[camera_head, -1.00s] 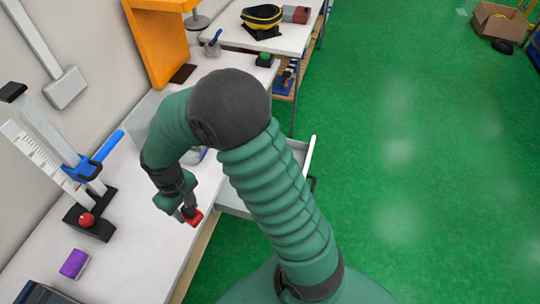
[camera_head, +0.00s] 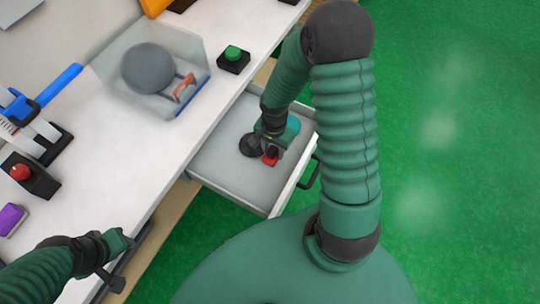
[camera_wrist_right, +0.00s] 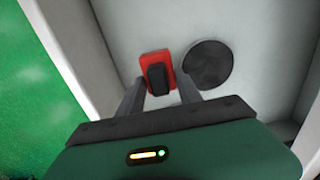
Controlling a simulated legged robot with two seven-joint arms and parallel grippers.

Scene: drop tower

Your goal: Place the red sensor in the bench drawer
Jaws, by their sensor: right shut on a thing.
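The bench drawer (camera_head: 222,178) is pulled open, its light grey floor showing. My right gripper (camera_head: 268,152) is inside the drawer outline and shut on the red sensor (camera_head: 271,159). In the right wrist view the red sensor (camera_wrist_right: 146,66), with a black part on it, sits at the fingertips (camera_wrist_right: 160,88), above or at the drawer floor; I cannot tell if it touches. A dark round disc (camera_wrist_right: 209,64) lies beside it. My left gripper (camera_head: 116,270) is over the bench's front edge at lower left; its jaw opening is unclear.
The white bench (camera_head: 120,150) carries a clear bin (camera_head: 112,82) with a grey ball, a green button box (camera_head: 233,58), a stand with a red knob (camera_head: 22,174) and a purple block (camera_head: 10,220). The drawer walls surround the right gripper. Green floor lies free at right.

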